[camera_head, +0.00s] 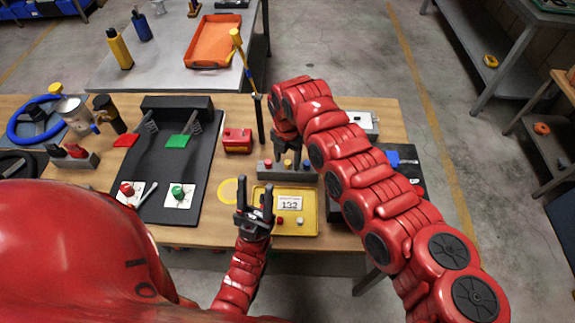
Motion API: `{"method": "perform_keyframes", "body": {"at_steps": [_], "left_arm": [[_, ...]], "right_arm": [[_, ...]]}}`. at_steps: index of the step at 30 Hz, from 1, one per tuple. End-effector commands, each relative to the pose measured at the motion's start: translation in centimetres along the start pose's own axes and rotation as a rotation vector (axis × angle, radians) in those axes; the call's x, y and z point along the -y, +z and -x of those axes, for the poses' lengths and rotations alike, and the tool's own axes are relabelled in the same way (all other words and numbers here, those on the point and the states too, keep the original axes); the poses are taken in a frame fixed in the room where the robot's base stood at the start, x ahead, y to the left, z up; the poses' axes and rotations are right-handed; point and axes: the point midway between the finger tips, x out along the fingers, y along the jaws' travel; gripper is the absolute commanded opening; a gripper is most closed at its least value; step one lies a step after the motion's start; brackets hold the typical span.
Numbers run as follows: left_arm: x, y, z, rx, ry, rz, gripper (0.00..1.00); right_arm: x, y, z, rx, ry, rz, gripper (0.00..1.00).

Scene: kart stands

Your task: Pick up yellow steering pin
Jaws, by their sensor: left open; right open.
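A yellow pin (288,163) stands in a grey holder block (270,173) on the wooden workbench, next to a blue pin (306,164) and a reddish pin (267,163). My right gripper (290,153) points down over the holder, with its open fingers close around or just above the yellow pin. I cannot tell whether they touch it. My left gripper (255,192) is open and empty, pointing up near the left edge of the yellow tray (300,233).
The yellow tray has a "132" label (290,203) and small red and white pieces. A yellow disc (228,191) and a red box (237,140) lie left of the holder. A black pedal stand (165,160) fills the bench's left. My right arm covers the bench's right part.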

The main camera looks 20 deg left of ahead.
Motion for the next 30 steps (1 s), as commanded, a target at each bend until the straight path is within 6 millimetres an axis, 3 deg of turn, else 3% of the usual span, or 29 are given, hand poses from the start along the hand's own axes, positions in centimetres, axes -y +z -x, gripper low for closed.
{"method": "perform_keyframes", "body": {"at_steps": [7, 18, 30], "left_arm": [[-0.01, 0.02, 0.12, 0.000, 0.000, 0.000, 0.50], [-0.01, 0.01, 0.13, 0.000, 0.000, 0.000, 0.50], [0.00, 0.00, 0.05, 0.000, 0.000, 0.000, 0.50]], "right_arm": [[0.03, 0.03, -0.54, 0.000, -0.001, -0.001, 0.62], [0.04, 0.03, -0.51, 0.000, -0.001, -0.001, 0.00], [0.05, 0.04, -0.31, 0.000, -0.001, -0.001, 0.00]]}}
